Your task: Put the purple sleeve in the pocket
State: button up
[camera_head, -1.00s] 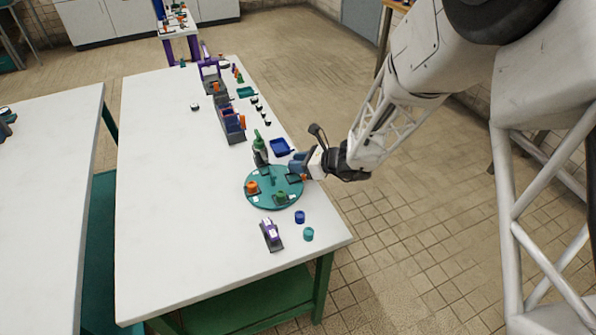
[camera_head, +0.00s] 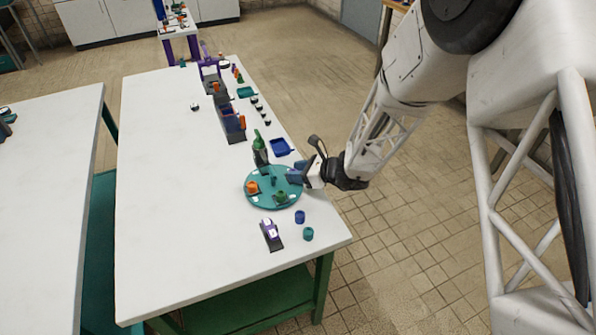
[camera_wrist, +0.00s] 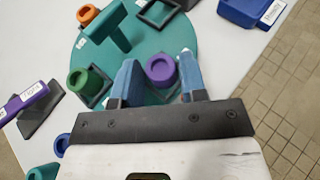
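The purple sleeve (camera_wrist: 161,70), a short ring with a dark hole, is between my gripper's blue fingers in the wrist view. My gripper (camera_wrist: 158,80) is open, with a gap visible beside the sleeve. In the head view my gripper (camera_head: 295,175) is at the right side of the teal round plate (camera_head: 259,203) and hides the sleeve. An empty black square pocket (camera_wrist: 163,27) is on the plate beyond the sleeve.
A green sleeve (camera_wrist: 86,82) and an orange sleeve (camera_wrist: 87,14) sit in pockets on the plate. A teal T-shaped handle (camera_wrist: 108,32) stands at its centre. A blue tray (camera_head: 280,147) is behind; blue (camera_head: 300,217) and teal (camera_head: 308,234) cups are in front. The table's left side is clear.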

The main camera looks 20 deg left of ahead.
jog(key=shift+o, duration=1.3)
jog(key=shift+r, duration=0.2)
jog(key=v, duration=1.2)
jog(key=shift+d, duration=0.15)
jog(key=s+d+r+n+g+h, duration=0.1)
jog(key=s+d+r+n+h, duration=0.4)
jog(key=s+d+r+n, duration=0.7)
jog(key=s+d+r+n+t+h, duration=0.1)
jog(key=s+d+r+n+h, duration=0.2)
jog(key=s+d, duration=0.5)
jog(key=s+d+r+n+t+h, duration=0.2)
jog(key=s+d+r+h, duration=0.3)
jog(key=d, duration=0.8)
jog(key=s+r, duration=0.3)
jog(key=shift+s+d+n+t+h, duration=0.15)
jog(key=shift+d+n+t+h, duration=0.15)
jog(key=shift+d+n, duration=0.1)
